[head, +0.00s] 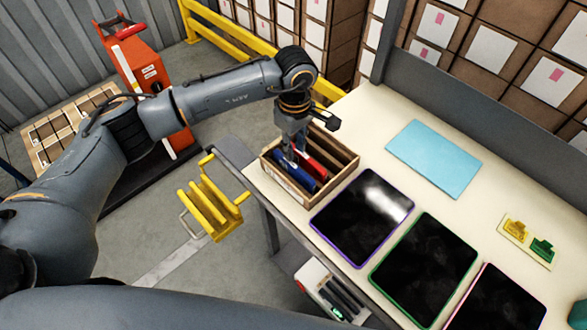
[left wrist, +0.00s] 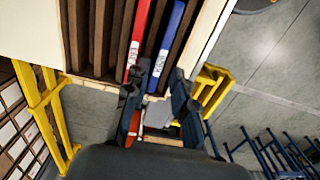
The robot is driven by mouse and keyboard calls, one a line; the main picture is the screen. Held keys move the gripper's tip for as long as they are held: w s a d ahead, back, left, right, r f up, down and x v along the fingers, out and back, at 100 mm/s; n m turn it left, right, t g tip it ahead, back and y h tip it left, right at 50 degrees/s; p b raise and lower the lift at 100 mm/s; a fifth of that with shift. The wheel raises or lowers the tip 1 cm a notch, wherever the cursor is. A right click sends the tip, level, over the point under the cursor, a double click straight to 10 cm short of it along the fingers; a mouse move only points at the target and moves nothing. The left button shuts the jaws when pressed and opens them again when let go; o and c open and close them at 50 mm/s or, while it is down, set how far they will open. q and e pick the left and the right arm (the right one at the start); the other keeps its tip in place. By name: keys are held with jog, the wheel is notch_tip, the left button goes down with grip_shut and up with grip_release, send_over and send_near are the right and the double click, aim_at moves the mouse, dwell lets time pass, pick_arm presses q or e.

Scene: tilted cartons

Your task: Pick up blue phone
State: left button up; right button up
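The blue phone (head: 300,174) stands on edge in a slot of a wooden divided box (head: 343,178) on the table. It also shows in the left wrist view (left wrist: 167,42). A red phone (head: 312,166) stands in the slot beside it. My left gripper (head: 291,156) points down over the box. In the left wrist view my left gripper (left wrist: 165,72) is open, with one finger on each side of the blue phone's near end; the left finger is between the blue and red phones. I cannot tell if the fingers touch it. My right gripper is not in view.
Several dark tablets (head: 362,215) with coloured rims lie right of the box. A light blue flat sheet (head: 434,158) lies behind them. A small board with yellow and green pieces (head: 527,243) is at the right. A yellow rack (head: 211,204) hangs off the table's left edge.

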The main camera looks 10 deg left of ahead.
aim_at(294, 165)
pick_arm(q)
jog(key=shift+f, duration=0.65)
jog(key=shift+s+f+p, duration=0.1)
jog(key=shift+f+p, duration=0.25)
jog(key=shift+p, duration=0.1)
notch_tip(294, 165, down, 4)
jog(key=shift+s+r+p, duration=0.1)
jog(key=shift+r+p, duration=0.1)
jog(key=shift+p, duration=0.65)
jog(key=shift+f, duration=0.5)
jog(key=shift+r, duration=0.1)
grip_shut()
